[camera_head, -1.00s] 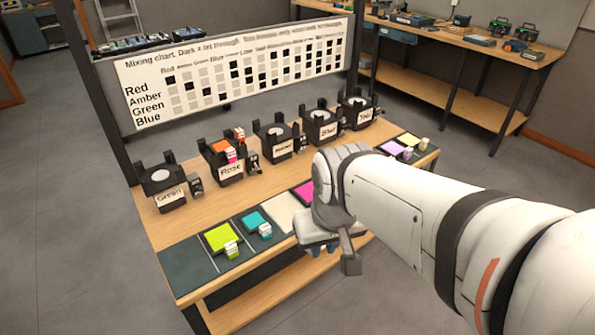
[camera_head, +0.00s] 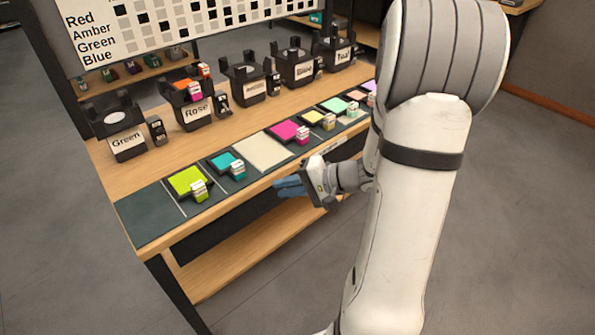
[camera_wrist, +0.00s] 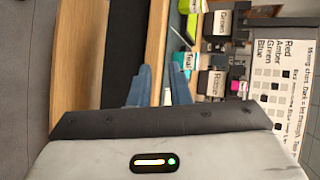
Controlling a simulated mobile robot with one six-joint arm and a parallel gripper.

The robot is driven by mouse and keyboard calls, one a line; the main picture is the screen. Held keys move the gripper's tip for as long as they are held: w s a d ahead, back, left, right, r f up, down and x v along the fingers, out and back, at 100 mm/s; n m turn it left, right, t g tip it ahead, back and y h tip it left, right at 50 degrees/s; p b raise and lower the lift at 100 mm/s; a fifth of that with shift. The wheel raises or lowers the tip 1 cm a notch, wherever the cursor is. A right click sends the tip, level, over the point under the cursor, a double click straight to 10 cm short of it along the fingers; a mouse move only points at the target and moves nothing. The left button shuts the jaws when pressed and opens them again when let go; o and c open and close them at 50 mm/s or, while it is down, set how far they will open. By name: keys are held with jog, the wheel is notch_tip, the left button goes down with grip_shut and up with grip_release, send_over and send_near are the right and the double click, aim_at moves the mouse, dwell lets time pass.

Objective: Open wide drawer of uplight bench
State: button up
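The uplight bench (camera_head: 150,252) is a wooden table with a dark strip of coloured swatches along its front edge. A dark band (camera_head: 215,230) runs under the front edge of its top. I cannot tell whether this band is the wide drawer's front or an open gap, and no handle shows clearly. My gripper (camera_head: 280,187) is in front of the bench, near the front edge below the magenta swatch, with blue fingers pointing left. In the wrist view the two fingers (camera_wrist: 160,86) stand apart with nothing between them. The wooden edge lies beyond them.
Black lamp holders labelled Green (camera_head: 122,143), Rose (camera_head: 196,112) and others stand along the bench top. A mixing chart (camera_head: 165,25) hangs behind. A wooden lower shelf (camera_head: 235,270) sits under the bench. Grey floor is free in front. My arm hides the bench's right end.

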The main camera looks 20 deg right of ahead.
jog(key=w+d+f+m+t+h+b, duration=0.2)
jog(key=w+d+f+m+t+h, duration=0.15)
jog(key=d+f, duration=0.35)
jog(key=w+d+f+m+t+h+b, duration=0.2)
jog(key=d+f+m+t+b, duration=0.15)
jog(key=d+f, duration=0.4)
jog(key=shift+n, duration=0.3)
jog(key=w, duration=0.2)
jog(key=w+a, duration=0.1)
jog(key=w, duration=0.3)
jog(key=shift+w+a+r, duration=0.2)
jog(key=shift+a+r, duration=0.05)
jog(key=shift+r, duration=0.1)
grip_shut()
